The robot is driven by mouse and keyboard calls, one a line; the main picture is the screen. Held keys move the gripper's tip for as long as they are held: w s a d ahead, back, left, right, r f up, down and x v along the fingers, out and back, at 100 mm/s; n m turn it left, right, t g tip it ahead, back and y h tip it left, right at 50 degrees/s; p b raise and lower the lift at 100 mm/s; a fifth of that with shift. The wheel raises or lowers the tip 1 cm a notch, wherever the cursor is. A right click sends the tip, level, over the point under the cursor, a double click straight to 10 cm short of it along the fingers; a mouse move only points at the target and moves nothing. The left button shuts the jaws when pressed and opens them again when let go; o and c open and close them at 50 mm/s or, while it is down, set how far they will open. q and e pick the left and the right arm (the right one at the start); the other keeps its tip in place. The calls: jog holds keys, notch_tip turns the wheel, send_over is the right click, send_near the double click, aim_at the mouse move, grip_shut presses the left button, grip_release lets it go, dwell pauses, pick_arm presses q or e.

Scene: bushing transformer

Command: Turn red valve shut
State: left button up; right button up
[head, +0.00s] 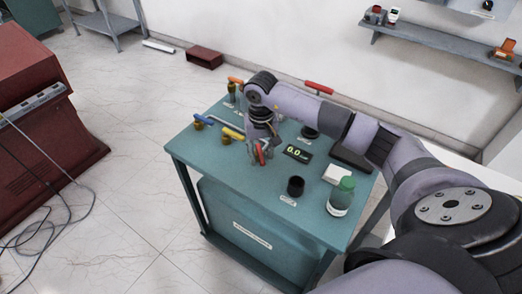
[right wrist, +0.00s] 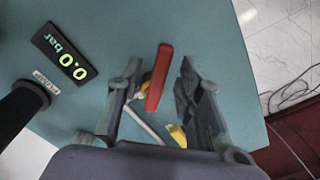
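The red valve handle (head: 262,153) is near the front left part of the teal table, partly hidden by my right gripper (head: 258,146). In the right wrist view the red handle (right wrist: 158,77) lies between the two fingers of my right gripper (right wrist: 157,95). The fingers are spread, with a clear gap to the right finger and a smaller one to the left. I cannot tell whether the left finger touches it. My left gripper is in neither view.
The teal table (head: 235,165) carries a blue handle (head: 204,119), a yellow handle (head: 233,133), an orange handle (head: 235,80) and a display (head: 297,153) reading 0.0 bar. A green-capped bottle (head: 341,197) and a black cylinder (head: 295,186) stand on the right side.

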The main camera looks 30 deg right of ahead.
grip_shut()
dwell(0.4)
dwell(0.4)
